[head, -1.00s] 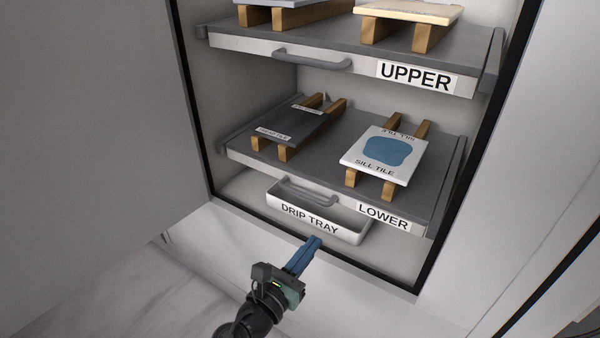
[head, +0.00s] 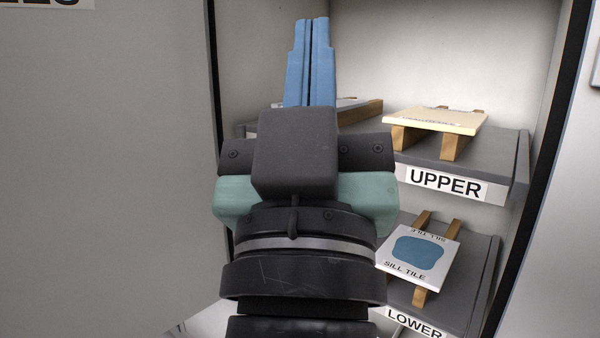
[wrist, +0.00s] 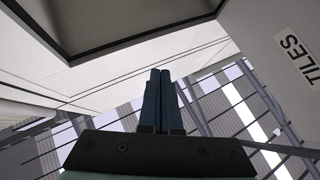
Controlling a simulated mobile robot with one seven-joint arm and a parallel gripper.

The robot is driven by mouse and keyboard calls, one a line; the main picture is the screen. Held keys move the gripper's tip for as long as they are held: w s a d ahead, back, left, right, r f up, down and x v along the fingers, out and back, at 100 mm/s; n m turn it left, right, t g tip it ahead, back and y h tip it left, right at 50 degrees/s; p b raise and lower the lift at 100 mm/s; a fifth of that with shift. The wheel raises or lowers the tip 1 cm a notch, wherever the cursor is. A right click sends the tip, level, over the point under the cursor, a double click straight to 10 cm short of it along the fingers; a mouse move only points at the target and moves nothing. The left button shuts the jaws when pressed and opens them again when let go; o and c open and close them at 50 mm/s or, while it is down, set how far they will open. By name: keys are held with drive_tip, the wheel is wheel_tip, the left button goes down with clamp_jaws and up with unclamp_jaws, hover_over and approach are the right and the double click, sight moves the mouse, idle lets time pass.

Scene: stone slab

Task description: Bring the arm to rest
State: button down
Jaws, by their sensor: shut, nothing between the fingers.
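My gripper (head: 309,62) is raised close to the head camera, in front of the open cabinet, with its blue fingers pointing up. The fingers are together and hold nothing. In the wrist view my gripper (wrist: 161,100) also shows closed, pointing up toward the cabinet's top edge and a ceiling-like grid. My wrist and arm hide the left part of both shelves in the head view.
The lower shelf (head: 473,290) carries the white sill tile (head: 418,252) on wooden bars. A grey door panel (head: 100,170) stands at left.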

drive_tip(key=s+a+r+t+y+p, duration=0.1)
drive_tip(key=s+r+p, duration=0.2)
drive_tip(key=r+p, duration=2.3)
wheel_tip(320, 180, up, 3)
drive_tip(key=shift+f+m+y+p, duration=0.1)
drive_tip(key=shift+m+y+p, duration=0.2)
drive_tip(key=shift+y, duration=0.1)
